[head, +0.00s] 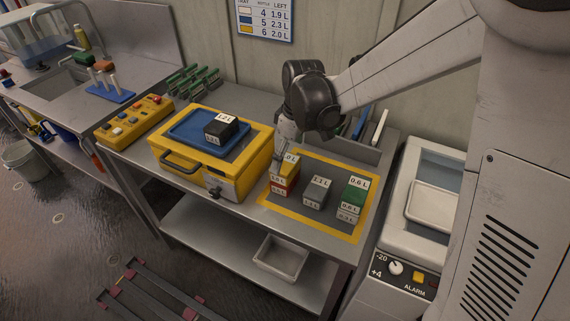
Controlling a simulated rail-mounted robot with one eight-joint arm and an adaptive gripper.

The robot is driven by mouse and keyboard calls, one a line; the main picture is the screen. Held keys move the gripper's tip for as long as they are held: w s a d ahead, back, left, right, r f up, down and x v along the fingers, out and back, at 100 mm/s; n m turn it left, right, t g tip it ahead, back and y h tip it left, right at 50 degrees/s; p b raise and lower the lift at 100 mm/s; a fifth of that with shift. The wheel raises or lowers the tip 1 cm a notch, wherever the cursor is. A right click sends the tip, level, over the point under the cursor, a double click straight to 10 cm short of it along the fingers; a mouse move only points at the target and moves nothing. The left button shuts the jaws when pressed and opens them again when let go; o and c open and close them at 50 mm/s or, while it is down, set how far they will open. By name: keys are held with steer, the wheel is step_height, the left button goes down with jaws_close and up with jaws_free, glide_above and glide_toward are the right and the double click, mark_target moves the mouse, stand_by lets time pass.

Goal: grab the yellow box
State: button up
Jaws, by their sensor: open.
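The yellow box (288,168) is a small block with a white label on top, its end reading "0 L" in part. It sits on top of a red box (284,186) at the left side of the yellow-bordered mat (303,223). My gripper (281,152) is just above and behind the yellow box, pointing down. Its fingers are small and partly hidden by the arm, and they are open. I cannot tell whether they touch the box.
On the mat stand a grey box (316,192) and a green box (354,191) on a grey one. Left is a yellow case (213,176) with a blue tray (190,136) and black box (222,128). A rack with upright items (360,124) stands behind the mat.

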mark_target(286, 162)
steer(key=shift+w+a+f, duration=0.1)
steer(key=shift+a+f, duration=0.05)
steer(key=shift+f, duration=1.2)
steer(key=shift+w+a+f, duration=0.1)
steer(key=shift+f, duration=1.2)
steer(key=c, duration=1.3)
steer(key=shift+r, duration=0.2)
